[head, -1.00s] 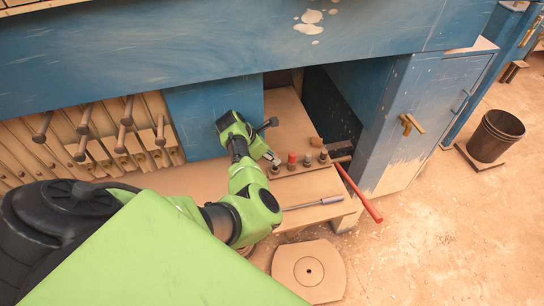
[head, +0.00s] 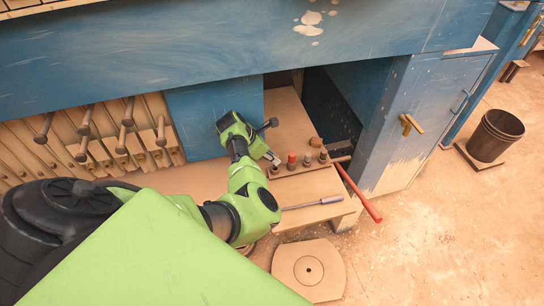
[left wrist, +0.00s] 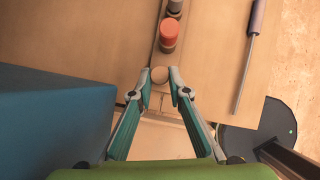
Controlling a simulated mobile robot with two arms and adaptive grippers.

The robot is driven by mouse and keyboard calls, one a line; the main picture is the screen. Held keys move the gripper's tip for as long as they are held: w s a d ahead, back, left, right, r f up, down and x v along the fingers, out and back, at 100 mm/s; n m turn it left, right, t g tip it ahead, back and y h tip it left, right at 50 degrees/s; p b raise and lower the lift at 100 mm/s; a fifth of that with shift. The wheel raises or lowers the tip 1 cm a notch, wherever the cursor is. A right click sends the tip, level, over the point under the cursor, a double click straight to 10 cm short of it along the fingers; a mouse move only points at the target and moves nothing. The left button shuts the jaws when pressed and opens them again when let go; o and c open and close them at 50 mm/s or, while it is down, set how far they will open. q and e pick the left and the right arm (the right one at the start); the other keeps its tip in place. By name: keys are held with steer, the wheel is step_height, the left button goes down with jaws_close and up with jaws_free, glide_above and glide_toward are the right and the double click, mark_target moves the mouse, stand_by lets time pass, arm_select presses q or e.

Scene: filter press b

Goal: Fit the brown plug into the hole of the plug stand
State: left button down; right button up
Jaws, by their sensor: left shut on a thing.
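The plug stand (head: 303,170) is a narrow strip on the wooden bench, with several plugs in a row. My left gripper (head: 270,161) is at the near left end of this row. In the left wrist view its fingertips (left wrist: 160,84) are closed around the round top of the brown plug (left wrist: 159,75). The plug is at the end of the strip, in line with the red plug (left wrist: 168,33), which also shows in the head view (head: 292,158). The fingers hide the plug's lower part and the hole, so I cannot tell how deep it sits. My right gripper is not in view.
A screwdriver-like tool (head: 313,203) lies on the bench near its front edge. A red bar (head: 358,192) sticks out at the right. A small brown block (head: 316,142) lies behind the row. Blue panel (head: 205,115) stands close behind my left arm.

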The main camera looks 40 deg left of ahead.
arm_select(q)
steer(key=shift+p, duration=0.35)
steer(key=shift+f+b, duration=0.75)
steer(key=shift+f, duration=0.7)
steer(key=c, duration=1.8)
jaws_free()
steer(key=shift+c, duration=0.2)
steer(key=v, duration=1.2)
